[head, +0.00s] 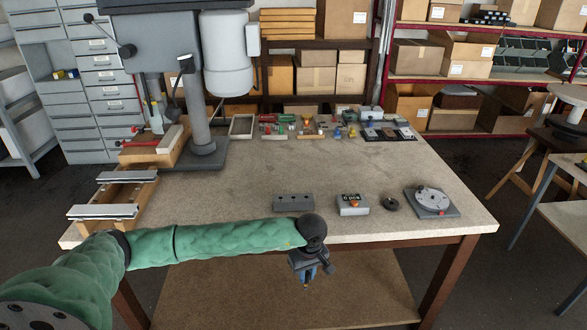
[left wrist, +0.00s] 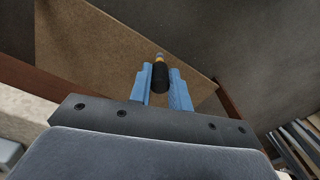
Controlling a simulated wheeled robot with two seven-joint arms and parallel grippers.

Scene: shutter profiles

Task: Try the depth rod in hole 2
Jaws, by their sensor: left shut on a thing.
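My left gripper (head: 312,272) hangs just off the front edge of the workbench, pointing down. In the left wrist view its blue fingers (left wrist: 161,88) are shut on a dark, rounded grip with a yellowish and grey tip, which looks like the depth rod (left wrist: 160,76). Only a small orange-brown tip of it shows below the fingers in the head view. A grey block with dark holes (head: 293,203), probably the one with hole 2, lies on the bench behind the gripper. The hole numbers cannot be read. My right gripper is not in view.
Right of the block are a small box with a display (head: 352,205), a dark ring (head: 391,204) and a round dial on a plate (head: 432,201). A drill press (head: 203,110) and metal profiles (head: 103,211) stand left. The bench middle (head: 300,165) is clear.

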